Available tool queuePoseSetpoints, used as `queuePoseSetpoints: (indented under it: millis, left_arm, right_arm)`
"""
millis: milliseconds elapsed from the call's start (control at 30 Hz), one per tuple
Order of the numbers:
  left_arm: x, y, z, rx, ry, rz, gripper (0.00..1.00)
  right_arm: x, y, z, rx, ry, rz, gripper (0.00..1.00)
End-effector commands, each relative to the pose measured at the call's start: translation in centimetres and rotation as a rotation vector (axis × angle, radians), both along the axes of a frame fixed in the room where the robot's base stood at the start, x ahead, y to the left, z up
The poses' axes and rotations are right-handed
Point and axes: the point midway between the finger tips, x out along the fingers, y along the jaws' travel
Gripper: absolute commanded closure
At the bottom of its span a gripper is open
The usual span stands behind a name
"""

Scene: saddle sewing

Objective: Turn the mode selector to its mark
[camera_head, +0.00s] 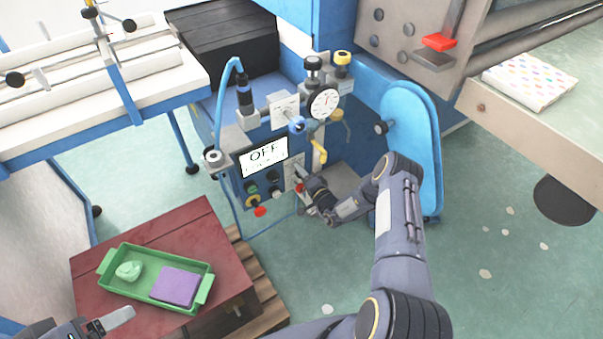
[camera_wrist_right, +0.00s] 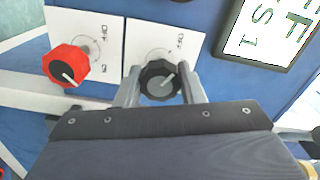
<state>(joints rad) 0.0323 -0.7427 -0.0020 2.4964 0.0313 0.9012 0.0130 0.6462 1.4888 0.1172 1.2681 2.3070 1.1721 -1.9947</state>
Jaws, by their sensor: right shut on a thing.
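A black round knob (camera_wrist_right: 160,80) with a light pointer line sits on a white plate with printed marks in the right wrist view; it appears to be the mode selector. The line slants towards the upper right of that view. My right gripper (camera_wrist_right: 160,88) has one finger on each side of the knob and is shut on it. In the head view my right gripper (camera_head: 301,178) is at the blue machine's front panel and hides the knob. My left gripper (camera_head: 108,322) shows only partly at the bottom left, with one finger clear, away from the machine.
A red knob (camera_wrist_right: 68,65) on its own plate is close beside the black one. A gauge (camera_head: 323,103), a blue hose (camera_head: 222,95) and levers crowd the panel. A green tray (camera_head: 135,290) holding a purple block (camera_head: 176,286) rests on a red chest.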

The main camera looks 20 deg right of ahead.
Motion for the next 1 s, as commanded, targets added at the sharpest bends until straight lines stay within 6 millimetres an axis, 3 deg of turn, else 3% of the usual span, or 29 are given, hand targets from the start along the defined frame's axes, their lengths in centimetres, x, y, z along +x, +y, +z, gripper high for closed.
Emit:
queuePoseSetpoints:
  millis: [33,200,533,1000]
  left_arm:
    - [0.0,0.0,0.0,0.000,0.000,0.000,0.20]
    - [0.0,0.0,0.0,0.000,0.000,0.000,0.20]
    - [0.0,0.0,0.1,0.000,0.000,0.000,0.20]
    - [0.0,0.0,1.1,0.000,0.000,0.000,0.20]
  right_arm:
    - [0.0,0.0,-0.1,-0.003,0.002,0.000,0.63]
    - [0.0,0.0,-0.1,-0.002,0.001,0.001,0.43]
    - [-0.5,-0.1,0.0,0.000,0.002,0.000,0.43]
    - [-7.2,-1.1,0.0,0.000,0.003,-0.001,0.43]
